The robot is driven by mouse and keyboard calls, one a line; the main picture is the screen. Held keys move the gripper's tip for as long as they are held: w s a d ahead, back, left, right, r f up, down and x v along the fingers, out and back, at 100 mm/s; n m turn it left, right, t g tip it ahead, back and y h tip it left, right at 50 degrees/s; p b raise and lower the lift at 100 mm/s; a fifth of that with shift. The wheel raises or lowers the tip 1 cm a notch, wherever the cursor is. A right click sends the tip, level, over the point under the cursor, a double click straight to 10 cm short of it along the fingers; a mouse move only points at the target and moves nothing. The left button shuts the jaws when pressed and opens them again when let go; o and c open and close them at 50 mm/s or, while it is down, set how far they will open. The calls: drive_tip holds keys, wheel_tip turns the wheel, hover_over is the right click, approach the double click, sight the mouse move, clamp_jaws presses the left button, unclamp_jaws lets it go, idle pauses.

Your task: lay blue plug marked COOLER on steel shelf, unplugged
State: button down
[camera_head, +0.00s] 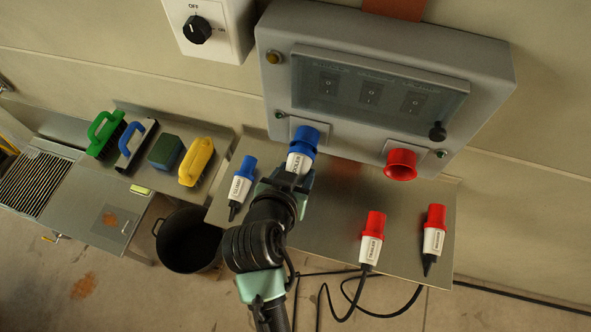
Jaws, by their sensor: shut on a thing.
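The blue plug marked COOLER (297,163) has a white label and points up at the blue socket (306,134) under the grey panel box. Its blue end meets or overlaps the socket in the picture; I cannot tell how far in it sits. My gripper (289,179) is shut on the plug's lower body, and my arm hides its tail and cable. The steel shelf (330,228) runs below the box, with bare metal to the right of my gripper.
Another blue plug (241,184) lies on the shelf's left end. Two red plugs, one (372,238) in the middle and one (434,236) at the right, lie on it. A red socket (400,164) juts from the box. A black bucket (187,240) stands left, below several brushes.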

drive_tip(key=shift+s, duration=0.15)
drive_tip(key=s+a, duration=0.2)
drive_tip(key=s, duration=0.5)
drive_tip(key=shift+a, duration=0.15)
idle(1.2)
drive_tip(key=shift+w, duration=0.1)
